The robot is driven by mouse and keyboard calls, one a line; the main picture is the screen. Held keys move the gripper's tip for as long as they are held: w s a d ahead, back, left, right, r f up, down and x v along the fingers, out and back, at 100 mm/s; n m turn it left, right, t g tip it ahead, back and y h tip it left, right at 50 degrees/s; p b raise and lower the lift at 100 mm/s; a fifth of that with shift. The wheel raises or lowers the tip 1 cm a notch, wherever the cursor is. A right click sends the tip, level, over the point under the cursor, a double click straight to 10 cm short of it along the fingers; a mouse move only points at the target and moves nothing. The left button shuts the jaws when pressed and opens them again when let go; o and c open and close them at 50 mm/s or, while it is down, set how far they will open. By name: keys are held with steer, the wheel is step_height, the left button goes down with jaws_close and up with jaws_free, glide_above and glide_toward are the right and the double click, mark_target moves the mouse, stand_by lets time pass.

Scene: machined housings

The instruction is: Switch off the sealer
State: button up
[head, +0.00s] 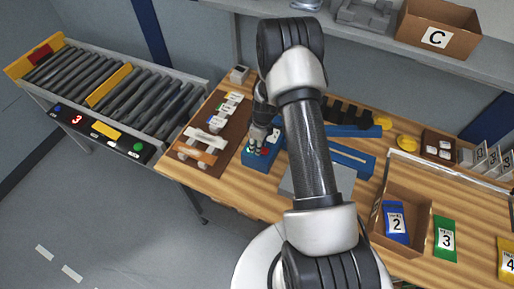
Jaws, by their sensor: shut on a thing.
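A blue box with small red and green controls (265,153) stands on the wooden table, left of my arm. My gripper (254,150) points down at the top of this box, among its controls. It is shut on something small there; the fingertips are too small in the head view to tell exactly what. Longer blue parts, one with a pale strip (352,157), lie right of my arm and look like the sealer's body. My arm hides the area between them and the blue box, so I cannot tell whether they are joined.
A brown board with pale parts (212,130) lies left of the box. A roller conveyor (120,92) with a button panel stands further left. A grey plate (300,183) is partly behind my arm. An open carton (402,213) with a blue packet 2 stands right.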

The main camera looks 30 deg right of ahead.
steer(key=shift+s+d+t+y+b, duration=0.2)
steer(key=shift+t+y+b, duration=0.35)
steer(key=shift+b, duration=3.65)
steer(key=shift+s+d+t+y+b, duration=0.15)
steer(key=shift+t+y+b, duration=0.4)
steer(key=shift+b, duration=3.6)
steer(key=shift+r+t+b, duration=0.2)
steer(key=shift+t+b, duration=0.2)
steer(key=shift+b, duration=0.85)
steer(key=shift+r, duration=0.1)
steer(key=o, duration=1.1)
steer(key=shift+c, duration=0.2)
steer(key=shift+s, duration=0.1)
steer(key=v, duration=1.2)
